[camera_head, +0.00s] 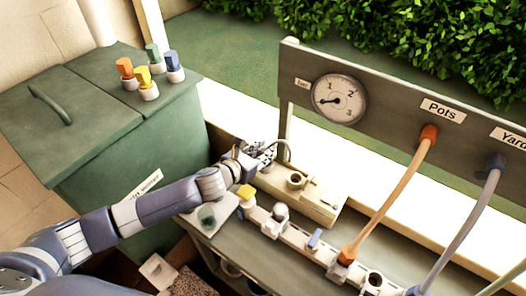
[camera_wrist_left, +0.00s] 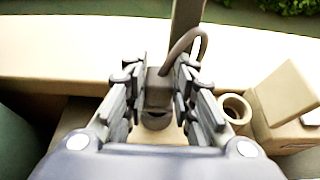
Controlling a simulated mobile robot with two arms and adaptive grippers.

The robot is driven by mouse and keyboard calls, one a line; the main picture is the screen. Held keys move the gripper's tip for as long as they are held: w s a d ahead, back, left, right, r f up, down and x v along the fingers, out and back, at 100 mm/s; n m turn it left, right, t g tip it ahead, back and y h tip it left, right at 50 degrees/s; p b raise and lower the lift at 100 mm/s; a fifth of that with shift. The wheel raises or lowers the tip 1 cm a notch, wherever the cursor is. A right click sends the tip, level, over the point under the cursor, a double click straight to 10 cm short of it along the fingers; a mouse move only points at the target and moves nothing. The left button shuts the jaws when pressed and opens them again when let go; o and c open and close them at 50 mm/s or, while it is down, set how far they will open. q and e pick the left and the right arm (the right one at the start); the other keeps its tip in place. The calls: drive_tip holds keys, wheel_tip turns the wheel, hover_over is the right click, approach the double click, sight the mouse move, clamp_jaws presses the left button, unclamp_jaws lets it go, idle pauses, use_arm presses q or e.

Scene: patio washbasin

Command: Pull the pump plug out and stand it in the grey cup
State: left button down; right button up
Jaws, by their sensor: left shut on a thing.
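The pump plug (camera_wrist_left: 158,88) is a grey-brown block with a cable curving up to the right in the left wrist view. My left gripper (camera_wrist_left: 156,84) is shut on it, one finger on each side. In the head view my left gripper (camera_head: 264,154) is over the back left end of a beige block (camera_head: 318,207) and mostly hides the plug. A round dark part shows just below the plug; I cannot tell whether the plug is still seated. A small grey-green cup (camera_head: 207,217) stands on a pale plate at the bench's left end. My right gripper is not in view.
A round open collar (camera_head: 296,181) is on the beige block, right of my gripper. A white rail (camera_head: 300,241) with a yellow cap and sockets runs in front. Orange (camera_head: 390,195) and blue-grey hoses rise to the gauge board (camera_head: 380,120). A green bin stands left.

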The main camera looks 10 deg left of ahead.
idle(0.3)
use_arm(q)
drive_tip(key=shift+f, duration=0.65)
idle(0.3)
drive_tip(key=c, duration=1.6)
unclamp_jaws()
drive_tip(key=shift+s+r, duration=0.1)
drive_tip(key=shift+s+a+r+p, duration=0.25)
drive_tip(key=shift+s+p, duration=0.1)
drive_tip(key=shift+s, duration=0.1)
drive_tip(key=p+v, duration=0.4)
drive_tip(key=v, duration=0.5)
drive_tip(key=shift+s+a, duration=0.15)
drive_tip(key=shift+s, duration=0.2)
